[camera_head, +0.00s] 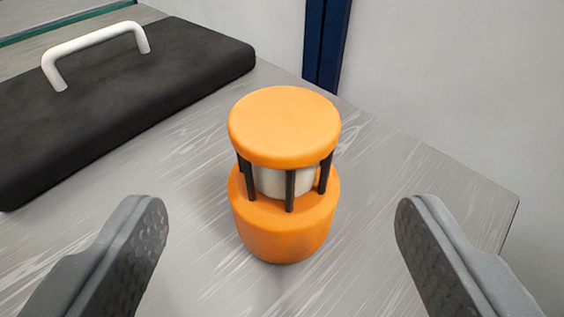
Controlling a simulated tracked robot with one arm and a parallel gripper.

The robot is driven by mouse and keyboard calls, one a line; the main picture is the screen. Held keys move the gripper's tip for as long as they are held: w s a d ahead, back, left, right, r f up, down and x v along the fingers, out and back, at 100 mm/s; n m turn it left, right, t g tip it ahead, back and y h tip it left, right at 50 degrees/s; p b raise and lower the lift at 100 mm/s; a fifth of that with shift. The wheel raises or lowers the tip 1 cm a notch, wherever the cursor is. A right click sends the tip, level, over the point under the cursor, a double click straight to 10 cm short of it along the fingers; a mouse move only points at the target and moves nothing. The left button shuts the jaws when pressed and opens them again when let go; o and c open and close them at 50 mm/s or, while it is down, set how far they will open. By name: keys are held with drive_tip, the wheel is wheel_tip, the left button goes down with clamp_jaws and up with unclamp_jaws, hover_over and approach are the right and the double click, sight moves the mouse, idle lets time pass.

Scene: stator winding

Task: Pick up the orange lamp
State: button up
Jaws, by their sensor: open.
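The orange lamp (284,232) stands upright on the grey table. It has a round orange top, an orange base, dark posts and a whitish middle part between them. My gripper (279,222) is open, with one grey finger at the lower left and the other at the lower right. The lamp appears between the two fingers in the picture, with clear gaps on both sides. Neither finger touches it. The lamp's far side is hidden.
A black slab (120,105) with a white handle (95,50) lies on the table (400,170) at the upper left. A dark blue post (326,45) and a pale wall (460,75) stand behind. The table's edge runs along the right. The surface around the lamp is clear.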

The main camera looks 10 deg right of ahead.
sight(281, 170)
drive_tip(key=x, duration=0.3)
drive_tip(key=shift+w+f, duration=0.2)
drive_tip(key=shift+w, duration=0.05)
drive_tip(key=shift+w+d, duration=0.1)
drive_tip(key=shift+w, duration=0.6)
drive_tip(key=shift+b+x, duration=0.3)
drive_tip(key=shift+x, duration=2)
drive_tip(key=shift+d+r, duration=0.1)
drive_tip(key=shift+r, duration=0.05)
drive_tip(key=c, duration=1.2)
